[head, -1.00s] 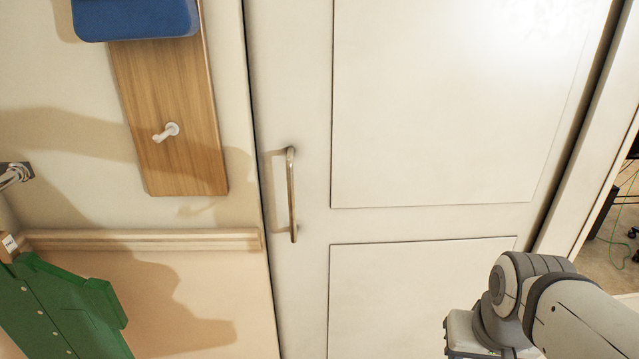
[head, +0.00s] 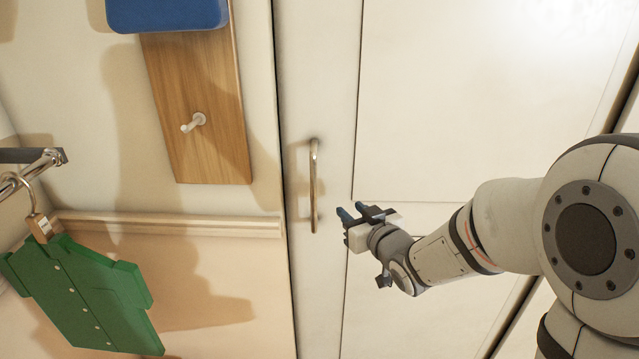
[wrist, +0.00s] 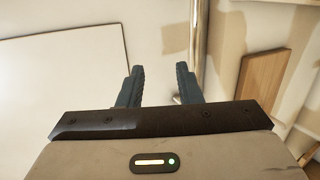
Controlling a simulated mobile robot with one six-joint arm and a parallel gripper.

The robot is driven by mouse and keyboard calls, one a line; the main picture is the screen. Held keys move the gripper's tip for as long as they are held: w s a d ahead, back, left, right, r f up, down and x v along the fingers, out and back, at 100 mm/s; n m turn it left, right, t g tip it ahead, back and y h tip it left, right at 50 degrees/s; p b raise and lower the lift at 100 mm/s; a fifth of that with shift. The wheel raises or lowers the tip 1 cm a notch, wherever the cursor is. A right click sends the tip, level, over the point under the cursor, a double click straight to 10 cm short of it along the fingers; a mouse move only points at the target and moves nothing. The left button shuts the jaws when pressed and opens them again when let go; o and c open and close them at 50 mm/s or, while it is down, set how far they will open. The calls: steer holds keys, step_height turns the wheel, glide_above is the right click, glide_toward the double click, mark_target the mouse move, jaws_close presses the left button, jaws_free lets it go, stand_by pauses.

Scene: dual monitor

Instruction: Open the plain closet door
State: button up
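The plain white closet door (head: 420,120) fills the middle and right of the head view and looks closed. Its vertical metal bar handle (head: 314,185) is near the door's left edge. My gripper (head: 350,212) is just right of the handle's lower part, apart from it in the picture. In the wrist view my gripper (wrist: 158,82) has its two dark blue fingers apart with nothing between them. The handle (wrist: 197,40) shows there as an upright bar behind and just right of the right fingertip.
Left of the door is a wooden board (head: 195,110) with a white peg (head: 194,122) and a blue object (head: 167,14) at its top. A green shirt-shaped piece (head: 85,295) hangs from a rail (head: 35,160) at the lower left. A wall ledge (head: 170,226) runs towards the door.

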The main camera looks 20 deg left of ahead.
mark_target(314, 194)
steer(key=w+a+y, duration=0.1)
steer(key=a, duration=0.2)
steer(key=w+a+y+p, duration=0.1)
steer(key=a, duration=0.2)
steer(key=w+a+n+y+p, duration=0.1)
steer(key=a, duration=0.3)
steer(key=shift+w+a+r+g, duration=0.1)
steer(key=shift+w+r+g, duration=0.2)
steer(key=shift+w+r, duration=0.1)
steer(key=shift+c, duration=0.2)
jaws_close()
